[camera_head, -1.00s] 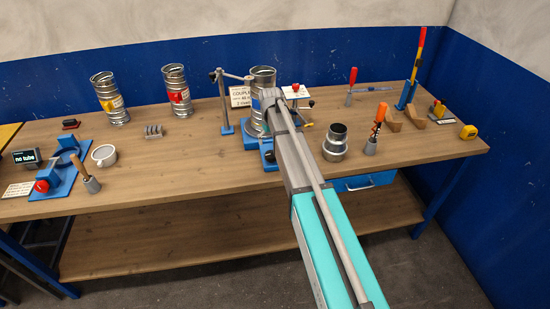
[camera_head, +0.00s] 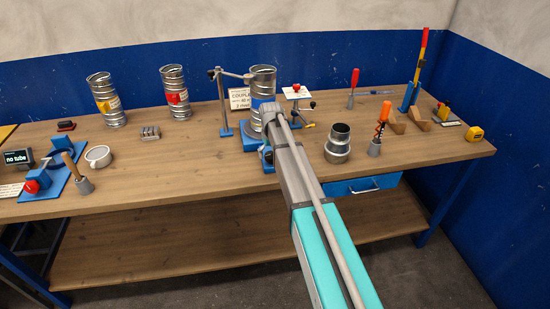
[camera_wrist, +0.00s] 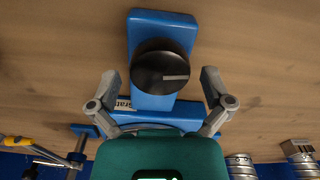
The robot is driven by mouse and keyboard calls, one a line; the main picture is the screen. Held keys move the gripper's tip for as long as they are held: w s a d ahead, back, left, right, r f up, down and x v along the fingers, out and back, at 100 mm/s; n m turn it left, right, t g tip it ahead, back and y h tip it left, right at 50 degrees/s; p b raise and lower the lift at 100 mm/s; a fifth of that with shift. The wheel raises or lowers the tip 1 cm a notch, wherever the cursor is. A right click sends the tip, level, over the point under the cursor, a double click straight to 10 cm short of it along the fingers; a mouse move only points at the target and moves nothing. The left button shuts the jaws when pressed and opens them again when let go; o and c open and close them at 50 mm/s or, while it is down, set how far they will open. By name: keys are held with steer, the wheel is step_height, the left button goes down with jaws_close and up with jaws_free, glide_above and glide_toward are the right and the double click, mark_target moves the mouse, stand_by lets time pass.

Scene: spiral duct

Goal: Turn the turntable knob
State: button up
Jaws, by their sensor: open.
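The turntable knob (camera_wrist: 162,67) is a round black knob with a pale pointer line, on a blue block (camera_wrist: 152,101) in the wrist view. My gripper (camera_wrist: 157,92) is open, with one finger on each side of the blue block. The knob lies just beyond the fingertips, between their lines; I see no contact. In the head view a silver duct tube (camera_head: 262,84) stands on the blue turntable base (camera_head: 248,143).
A clamp stand (camera_head: 224,110) rises left of the tube, and a small stand with a white card (camera_head: 297,93) is right of it. A silver reducer (camera_head: 338,143) and an orange-handled tool (camera_head: 381,118) stand to the right. The wooden bench front is mostly clear.

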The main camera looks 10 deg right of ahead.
steer(key=shift+f, duration=0.15)
steer(key=c, duration=1)
steer(key=shift+o, duration=0.2)
steer(key=shift+d, duration=0.35)
steer(key=shift+a, duration=0.2)
steer(key=shift+c, duration=0.3)
steer(key=shift+n, duration=0.5)
